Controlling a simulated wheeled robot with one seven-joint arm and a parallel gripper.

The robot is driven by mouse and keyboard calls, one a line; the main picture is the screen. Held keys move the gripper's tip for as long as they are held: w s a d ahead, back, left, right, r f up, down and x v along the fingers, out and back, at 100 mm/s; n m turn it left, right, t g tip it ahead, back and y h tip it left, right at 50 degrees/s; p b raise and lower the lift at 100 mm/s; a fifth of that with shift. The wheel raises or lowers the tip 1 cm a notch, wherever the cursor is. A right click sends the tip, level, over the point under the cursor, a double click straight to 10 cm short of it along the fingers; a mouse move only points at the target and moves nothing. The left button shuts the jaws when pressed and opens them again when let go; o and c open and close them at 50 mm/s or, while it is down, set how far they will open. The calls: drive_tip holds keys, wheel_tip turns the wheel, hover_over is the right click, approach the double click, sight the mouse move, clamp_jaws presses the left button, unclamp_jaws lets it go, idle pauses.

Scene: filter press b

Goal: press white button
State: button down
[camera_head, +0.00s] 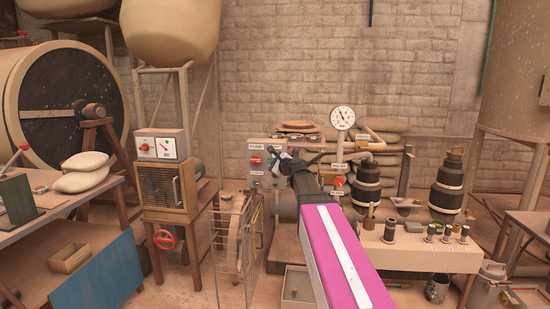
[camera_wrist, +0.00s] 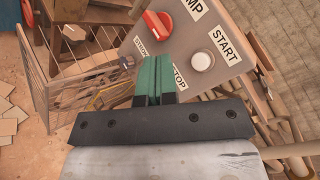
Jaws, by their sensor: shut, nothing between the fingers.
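The white button (camera_wrist: 202,61) is round and sits on the grey pump panel (camera_wrist: 188,38), beside the START label (camera_wrist: 221,44). My gripper (camera_wrist: 152,66) is shut and empty, its green fingers pressed together. In the wrist view the fingertips lie left of the white button and over the panel's lower part, partly covering a STOP label (camera_wrist: 179,77). I cannot tell whether they touch the panel. In the head view my gripper (camera_head: 278,160) is in front of the right side of the panel (camera_head: 257,150), and I cannot make out the white button there.
A red knob (camera_wrist: 158,24) is on the panel, up and left of the white button. A wire mesh gate (camera_head: 232,240) stands below the panel. A gauge (camera_head: 342,118) and a bench with several small fittings (camera_head: 430,255) are to the right.

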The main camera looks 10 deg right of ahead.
drive_tip(key=w+d, duration=0.2)
drive_tip(key=w, duration=0.4)
drive_tip(key=shift+w, duration=0.4)
drive_tip(key=shift+d, duration=0.1)
idle(1.6)
drive_tip(key=shift+w+d, duration=0.1)
drive_tip(key=shift+w, duration=0.3)
drive_tip(key=shift+w+d, duration=0.15)
drive_tip(key=shift+w, duration=0.3)
idle(0.8)
drive_tip(key=shift+s, duration=0.1)
drive_tip(key=shift+s+a, duration=0.3)
drive_tip(key=shift+s, duration=0.5)
drive_tip(key=s, duration=0.1)
drive_tip(key=s+a, duration=0.1)
drive_tip(key=s, duration=0.2)
drive_tip(key=shift+s+a, duration=0.25)
drive_tip(key=shift+s, duration=0.1)
